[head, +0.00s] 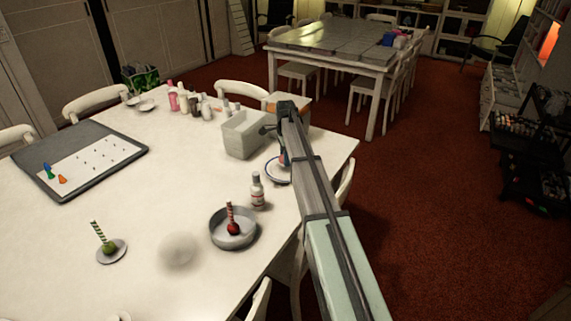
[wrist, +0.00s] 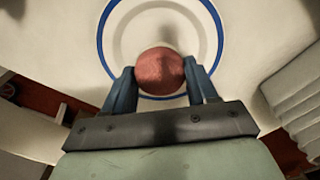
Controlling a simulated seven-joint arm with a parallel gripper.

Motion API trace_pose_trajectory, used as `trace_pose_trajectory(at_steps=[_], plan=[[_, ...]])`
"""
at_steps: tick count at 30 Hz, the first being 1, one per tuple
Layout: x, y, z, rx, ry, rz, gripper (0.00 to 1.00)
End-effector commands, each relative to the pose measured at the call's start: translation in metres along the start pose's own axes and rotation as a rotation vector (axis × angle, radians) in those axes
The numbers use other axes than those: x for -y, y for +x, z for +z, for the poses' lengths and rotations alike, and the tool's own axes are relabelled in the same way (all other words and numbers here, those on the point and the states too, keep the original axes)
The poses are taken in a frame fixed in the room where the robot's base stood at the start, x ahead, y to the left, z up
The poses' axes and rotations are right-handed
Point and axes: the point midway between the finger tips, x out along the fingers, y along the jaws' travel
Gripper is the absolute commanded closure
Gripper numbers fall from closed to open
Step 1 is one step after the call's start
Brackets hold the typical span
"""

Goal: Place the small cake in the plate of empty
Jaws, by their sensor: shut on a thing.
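My gripper (wrist: 160,88) is shut on a small round reddish-brown cake (wrist: 160,70), with one blue finger on each side of it. The cake is over the front part of a white plate with a blue rim (wrist: 102,46); I cannot tell whether it touches the plate. In the head view the plate (head: 271,180) is near the table's right edge, below my gripper (head: 284,158). My arm and gripper hide part of the plate there, and the cake is hardly visible. Nothing else shows on the visible part of the plate.
A white bin (head: 243,136) stands left of my gripper. A green one sits on a small plate (head: 121,254) at left. The table's middle (head: 170,180) is clear.

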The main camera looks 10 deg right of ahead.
Motion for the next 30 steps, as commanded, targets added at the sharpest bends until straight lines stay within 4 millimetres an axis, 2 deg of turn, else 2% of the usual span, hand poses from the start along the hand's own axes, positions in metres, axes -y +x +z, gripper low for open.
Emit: trace_pose_trajectory(at_steps=[10, 23, 24, 30], plan=[[0.000, 0.035, 0.000, 0.000, 0.001, 0.000, 0.71], [0.000, 0.040, 0.000, 0.000, 0.001, -0.001, 0.71], [0.000, 0.040, 0.000, 0.000, 0.001, -0.001, 0.40], [0.000, 0.040, 0.000, 0.000, 0.001, -0.001, 0.20]])
